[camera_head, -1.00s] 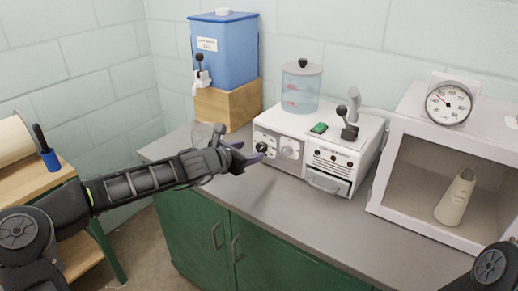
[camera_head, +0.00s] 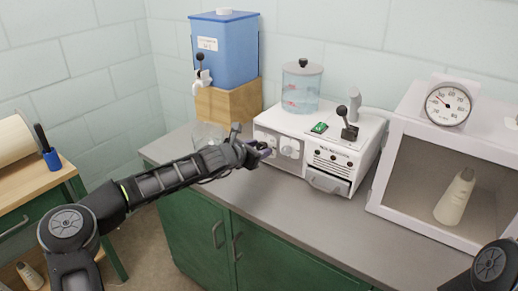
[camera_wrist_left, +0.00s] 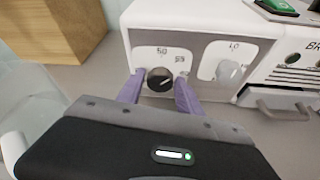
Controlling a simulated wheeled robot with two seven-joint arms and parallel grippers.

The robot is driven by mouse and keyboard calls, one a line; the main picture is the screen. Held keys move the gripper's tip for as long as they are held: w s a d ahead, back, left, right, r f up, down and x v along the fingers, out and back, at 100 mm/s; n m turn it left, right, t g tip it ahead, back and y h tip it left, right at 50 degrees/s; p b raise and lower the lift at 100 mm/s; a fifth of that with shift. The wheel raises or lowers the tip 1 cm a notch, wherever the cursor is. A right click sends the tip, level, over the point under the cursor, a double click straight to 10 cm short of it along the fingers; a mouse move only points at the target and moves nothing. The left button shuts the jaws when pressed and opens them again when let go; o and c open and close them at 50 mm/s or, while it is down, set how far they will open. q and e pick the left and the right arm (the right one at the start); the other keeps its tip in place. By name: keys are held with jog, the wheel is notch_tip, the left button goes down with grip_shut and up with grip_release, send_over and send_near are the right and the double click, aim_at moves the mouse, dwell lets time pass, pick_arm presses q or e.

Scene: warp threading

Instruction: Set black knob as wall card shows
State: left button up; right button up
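The black knob (camera_wrist_left: 160,79) sits on the white machine's (camera_wrist_left: 205,22) front panel, beside a dial plate marked 50. Its pale pointer line is small. My left gripper (camera_wrist_left: 160,84) has a purple finger on each side of the knob, apart from each other; whether they touch it I cannot tell. In the head view my left gripper (camera_head: 266,150) is at the panel's left end and largely covers the knob. No wall card is readable in these views. My right gripper is not in view.
A clear glass vessel (camera_head: 208,137) stands on the counter behind my left arm. A blue water tank (camera_head: 226,55) on a wooden block is behind it. A white cabinet with a round gauge (camera_head: 448,104) stands to the right. The grey counter front (camera_head: 300,215) is clear.

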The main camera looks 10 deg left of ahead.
pick_arm(q)
grip_shut()
dwell(0.3)
jog(key=shift+d+f+m+b, duration=0.15)
jog(key=shift+m+b, duration=0.25)
jog(key=shift+b, duration=0.75)
jog(key=m+t+y+b, duration=0.1)
jog(key=m+b, duration=0.1)
jog(key=b, duration=0.2)
jog(key=m+t+y+b, duration=0.1)
jog(key=m+b, duration=0.1)
jog(key=b, duration=0.3)
jog(key=m+t+y+b, duration=0.1)
jog(key=m+b, duration=0.1)
jog(key=b, duration=0.2)
jog(key=shift+s+d+f+m+y, duration=0.1)
jog(key=shift+f+m+y, duration=0.2)
jog(key=shift+m+y, duration=0.1)
jog(key=m+t+b, duration=0.1)
jog(key=m+b, duration=0.1)
jog(key=b, duration=0.2)
jog(key=m+t+b, duration=0.1)
jog(key=m+b, duration=0.2)
jog(key=b, duration=0.1)
jog(key=shift+f+y, duration=0.1)
jog(key=shift+y, duration=0.2)
jog(key=shift+m+t+b, duration=0.4)
jog(key=shift+m+b, duration=0.4)
jog(key=shift+b, duration=0.35)
jog(key=shift+r, duration=0.2)
